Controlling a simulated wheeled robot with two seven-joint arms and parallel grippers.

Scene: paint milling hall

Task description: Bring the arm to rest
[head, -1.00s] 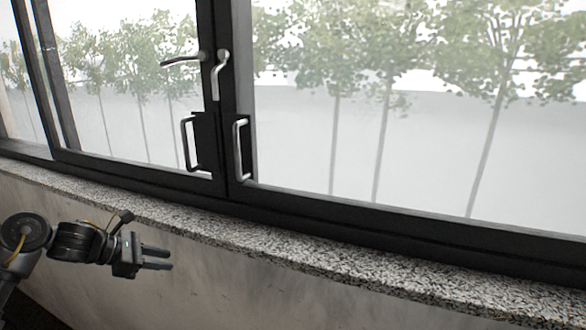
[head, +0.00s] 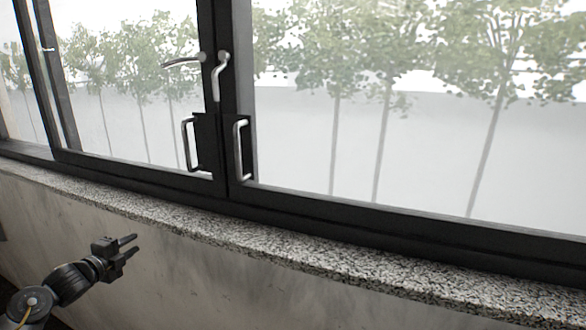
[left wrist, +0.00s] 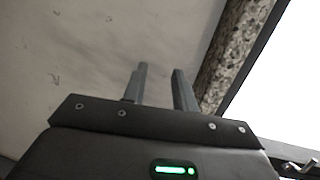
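My left gripper (head: 130,246) is at the lower left of the head view, in front of the wall below the granite sill. Its two fingers point to the upper right and stand apart with nothing between them. In the left wrist view the fingers (left wrist: 162,88) also show a gap, with the wall behind. The gripper appears clear of the sill and the wall. My right gripper is in no view.
A speckled granite sill (head: 300,255) runs across below a dark-framed window. Two pull handles (head: 187,145) and two lever handles (head: 221,75) are on the window frames. The pale wall (head: 200,285) below the sill is bare.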

